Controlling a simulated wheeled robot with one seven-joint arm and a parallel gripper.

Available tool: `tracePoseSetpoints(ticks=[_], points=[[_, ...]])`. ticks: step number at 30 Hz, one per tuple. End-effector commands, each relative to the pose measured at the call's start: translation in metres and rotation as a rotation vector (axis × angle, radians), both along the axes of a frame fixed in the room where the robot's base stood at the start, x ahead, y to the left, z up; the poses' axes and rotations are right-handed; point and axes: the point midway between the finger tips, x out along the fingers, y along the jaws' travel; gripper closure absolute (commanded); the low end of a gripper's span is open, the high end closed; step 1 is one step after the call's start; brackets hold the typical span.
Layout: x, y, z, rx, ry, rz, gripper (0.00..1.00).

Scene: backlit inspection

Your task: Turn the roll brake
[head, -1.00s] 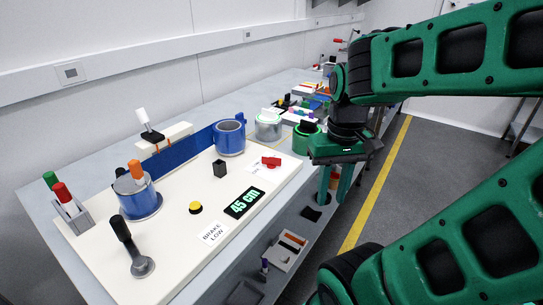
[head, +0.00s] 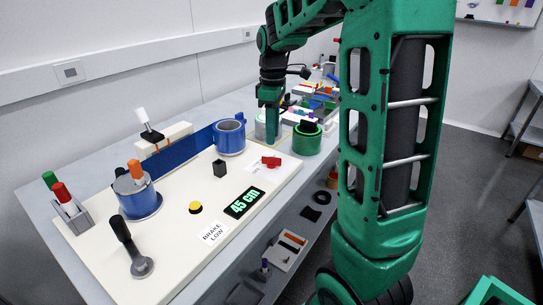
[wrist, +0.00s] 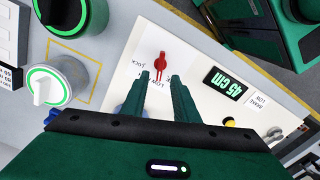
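A small red turn-knob (head: 271,162) sits on the right end of the white board, near the large blue roll (head: 230,138). It also shows in the wrist view (wrist: 161,62), on a white label with small lettering I cannot read surely. No part is plainly marked as the roll brake. A "BRAKE LOW" label (head: 215,233) lies near the front edge. My gripper (head: 272,139) points down behind the red knob in the head view. In the wrist view my gripper (wrist: 160,76) has its fingers apart and empty, with the red knob just beyond the tips.
A green canister (head: 306,140) stands close by on the right.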

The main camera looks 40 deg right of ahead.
Motion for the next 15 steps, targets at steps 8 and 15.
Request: tracePoseSetpoints(ticks=[8, 15], points=[[-0.001, -0.001, -0.051, 0.0, 0.004, -0.004, 0.73], [-0.001, -0.001, -0.079, 0.0, 0.001, -0.006, 0.73]])
